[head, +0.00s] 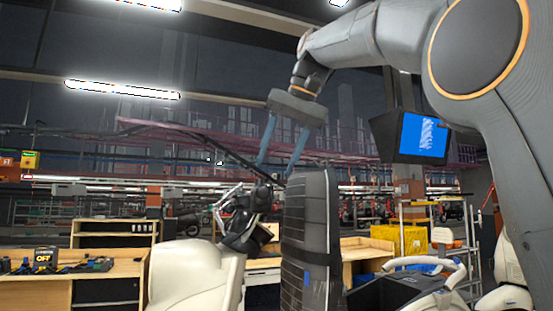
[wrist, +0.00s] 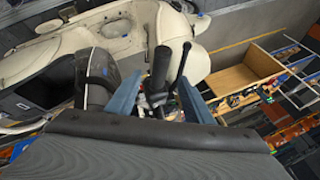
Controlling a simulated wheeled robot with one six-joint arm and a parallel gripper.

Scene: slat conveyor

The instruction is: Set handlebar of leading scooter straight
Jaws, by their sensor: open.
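The scooter has a cream body (head: 195,272) and a dark handlebar (head: 243,215), which stands at an angle in the head view. In the wrist view a black handlebar grip (wrist: 160,66) and a thin black lever (wrist: 181,62) rise between the fingers, with the cream body (wrist: 120,32) beyond. My gripper (head: 276,168) is open, its two blue fingers pointing down just above the handlebar end. In the wrist view my gripper (wrist: 160,90) has one finger on each side of the grip. I cannot tell whether either finger touches it.
Another scooter with a white curved handle (head: 432,268) is at right. A wooden workbench (head: 105,272) stands at left, and a yellow crate (head: 400,239) sits behind.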

